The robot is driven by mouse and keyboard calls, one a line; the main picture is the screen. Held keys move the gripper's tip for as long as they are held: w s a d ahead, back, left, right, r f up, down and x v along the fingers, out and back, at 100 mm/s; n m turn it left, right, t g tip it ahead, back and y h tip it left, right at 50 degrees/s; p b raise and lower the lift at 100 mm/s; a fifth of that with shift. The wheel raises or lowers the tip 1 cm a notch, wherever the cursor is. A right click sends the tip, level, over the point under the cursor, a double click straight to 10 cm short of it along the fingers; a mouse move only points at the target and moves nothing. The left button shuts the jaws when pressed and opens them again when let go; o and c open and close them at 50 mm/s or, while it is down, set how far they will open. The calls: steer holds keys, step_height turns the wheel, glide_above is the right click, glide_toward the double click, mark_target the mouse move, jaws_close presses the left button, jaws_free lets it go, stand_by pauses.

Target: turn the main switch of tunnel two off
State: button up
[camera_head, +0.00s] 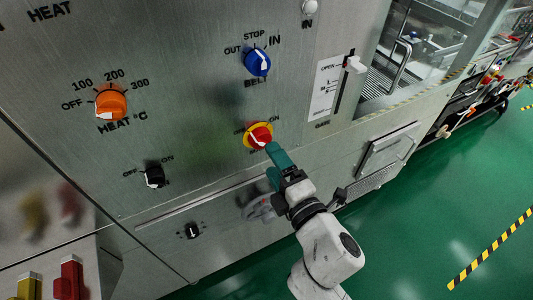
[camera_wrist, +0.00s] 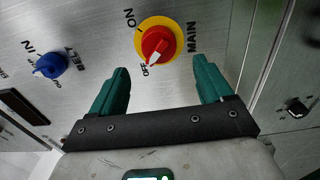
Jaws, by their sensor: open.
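The main switch is a red knob on a yellow disc (camera_head: 258,135), on the steel panel. It also shows in the wrist view (camera_wrist: 160,43), with ON, OFF and MAIN lettering around it. In the wrist view its white mark sits at the lower left of the knob, beside OFF. My gripper (camera_head: 272,164) is just below and right of the switch in the head view. In the wrist view my gripper (camera_wrist: 160,73) is open and empty, and the knob lies beyond the fingertips, roughly between them. Contact is not visible. No tunnel number can be read.
A blue belt knob (camera_head: 257,62) is above the switch; it also shows in the wrist view (camera_wrist: 50,65). An orange heat knob (camera_head: 110,102) and black switches (camera_head: 154,177) (camera_head: 192,231) are left. A gate slider (camera_head: 354,65) is at upper right. Green floor (camera_head: 440,215) lies right.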

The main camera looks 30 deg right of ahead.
steer(key=s+b, duration=0.1)
steer(key=s, duration=0.3)
steer(key=shift+s, duration=0.35)
steer(key=s+d+f+m+g+h, duration=0.4)
steer(key=d+f+m+g, duration=0.3)
steer(key=d+f+m, duration=0.4)
steer(key=s+a+f+m+g+y, duration=0.1)
steer(key=s+f+m+g+y, duration=0.1)
steer(key=s+f+m+g, duration=0.2)
steer(key=s+a+f+m+g+y, duration=0.1)
steer(key=s+f+m+g, duration=0.2)
steer(key=s, duration=0.8)
step_height(320, 180, down, 3)
steer(key=g, duration=0.3)
steer(key=shift+a+r+m+y, duration=0.15)
steer(key=shift+a+m+y, duration=0.1)
steer(key=shift+m+y, duration=0.15)
